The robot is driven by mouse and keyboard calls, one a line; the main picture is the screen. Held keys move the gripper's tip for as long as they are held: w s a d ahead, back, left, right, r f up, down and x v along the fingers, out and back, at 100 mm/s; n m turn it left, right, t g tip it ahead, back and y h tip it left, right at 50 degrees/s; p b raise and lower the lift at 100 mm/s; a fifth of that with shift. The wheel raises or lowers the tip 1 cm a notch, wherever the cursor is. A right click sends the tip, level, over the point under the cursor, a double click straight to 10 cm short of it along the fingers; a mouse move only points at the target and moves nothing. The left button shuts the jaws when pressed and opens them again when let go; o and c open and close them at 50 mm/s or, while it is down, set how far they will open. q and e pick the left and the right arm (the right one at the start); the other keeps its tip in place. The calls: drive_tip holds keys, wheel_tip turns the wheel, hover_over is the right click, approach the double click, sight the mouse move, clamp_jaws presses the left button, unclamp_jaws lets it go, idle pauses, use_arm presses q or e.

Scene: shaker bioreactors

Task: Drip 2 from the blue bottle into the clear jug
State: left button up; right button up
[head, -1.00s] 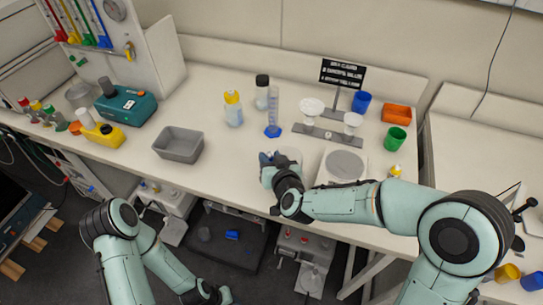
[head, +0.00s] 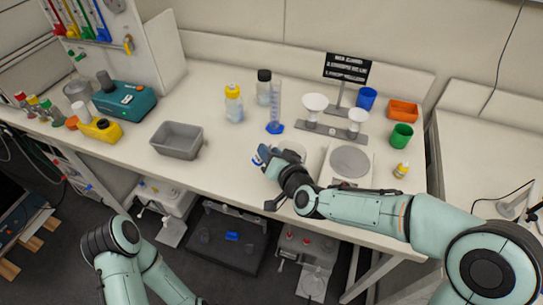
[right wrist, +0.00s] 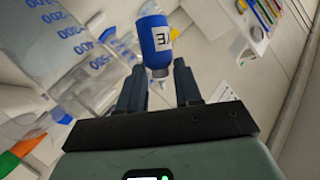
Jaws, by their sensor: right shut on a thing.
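The blue bottle (right wrist: 156,38) has a white label and a grey neck end. It sits between the fingers of my right gripper (right wrist: 160,85) in the right wrist view. In the head view my right gripper (head: 265,158) is over the front part of the bench, and only a little blue shows at its tips. The clear jug (right wrist: 85,60) with blue volume marks stands close on the left of the bottle in the right wrist view. In the head view the jug (head: 293,150) is partly hidden behind my right gripper. No drop is visible. My left gripper is outside the frame.
A balance with a round pan (head: 350,161) stands to the right. A blue-based cylinder (head: 275,110), a yellow-capped bottle (head: 233,103) and a two-funnel stand (head: 330,132) are behind. A grey tub (head: 177,140) stands left, with clear bench between it and my gripper.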

drive_tip(key=d+m+t+y+b, duration=0.1)
drive_tip(key=m, duration=0.2)
drive_tip(key=d+m+y+b, duration=0.1)
drive_tip(key=m, duration=0.2)
drive_tip(key=d+r+m+t+y+b, duration=0.1)
drive_tip(key=m, duration=0.2)
drive_tip(key=shift+w+r+t, duration=0.1)
drive_tip(key=shift+w+t, duration=0.1)
drive_tip(key=shift+t, duration=0.1)
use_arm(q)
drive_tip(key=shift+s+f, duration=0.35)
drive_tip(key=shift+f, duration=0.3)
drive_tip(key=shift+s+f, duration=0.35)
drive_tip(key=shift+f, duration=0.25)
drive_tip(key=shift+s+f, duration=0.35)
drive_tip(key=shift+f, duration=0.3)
use_arm(e)
drive_tip(key=shift+d+r+m+t, duration=0.1)
drive_tip(key=shift+d+m+t, duration=0.35)
drive_tip(key=shift+m, duration=0.4)
drive_tip(key=shift+d+m+t, duration=0.25)
drive_tip(key=shift+d+m, duration=0.3)
drive_tip(key=shift+m, duration=0.3)
drive_tip(key=shift+w, duration=0.1)
